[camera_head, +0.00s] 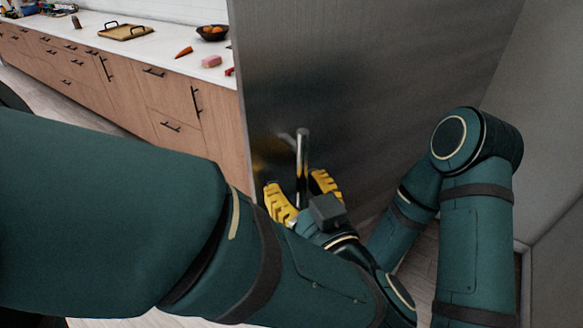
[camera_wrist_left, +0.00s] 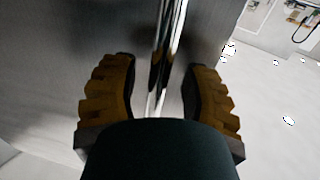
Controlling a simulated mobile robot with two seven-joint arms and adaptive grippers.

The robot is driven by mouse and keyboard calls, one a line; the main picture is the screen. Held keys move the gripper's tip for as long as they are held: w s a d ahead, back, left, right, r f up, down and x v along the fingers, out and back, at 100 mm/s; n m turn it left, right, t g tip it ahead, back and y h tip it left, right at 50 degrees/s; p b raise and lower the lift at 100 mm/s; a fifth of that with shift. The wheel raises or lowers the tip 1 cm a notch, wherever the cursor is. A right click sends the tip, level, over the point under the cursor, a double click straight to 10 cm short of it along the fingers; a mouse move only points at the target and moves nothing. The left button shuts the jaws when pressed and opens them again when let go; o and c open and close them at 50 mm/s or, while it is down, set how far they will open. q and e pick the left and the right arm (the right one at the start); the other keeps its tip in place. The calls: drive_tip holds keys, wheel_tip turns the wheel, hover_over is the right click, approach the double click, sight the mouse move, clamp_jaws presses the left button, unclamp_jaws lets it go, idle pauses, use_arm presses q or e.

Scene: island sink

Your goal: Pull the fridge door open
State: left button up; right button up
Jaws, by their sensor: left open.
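The fridge door (camera_head: 365,75) is a large brushed-metal panel filling the middle of the head view; it also shows in the wrist view (camera_wrist_left: 80,45). Its handle (camera_head: 302,145) is a shiny upright bar standing off the panel. My left gripper (camera_head: 302,190) is open at the lower part of the handle, with yellow fingers on either side. In the left wrist view the bar (camera_wrist_left: 168,50) runs between the two open fingers (camera_wrist_left: 162,82), with gaps visible on both sides. The lower end of the handle is hidden behind the gripper. My right gripper does not show.
Left of the door runs a white counter (camera_head: 150,50) over wooden drawers (camera_head: 165,92). On it are a tray (camera_head: 126,32), a dark bowl with orange fruit (camera_head: 212,32), a carrot (camera_head: 184,52) and a pink item (camera_head: 211,62). A grey wall rises at the right.

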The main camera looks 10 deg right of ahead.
use_arm(q)
drive_tip(key=v, duration=1.2)
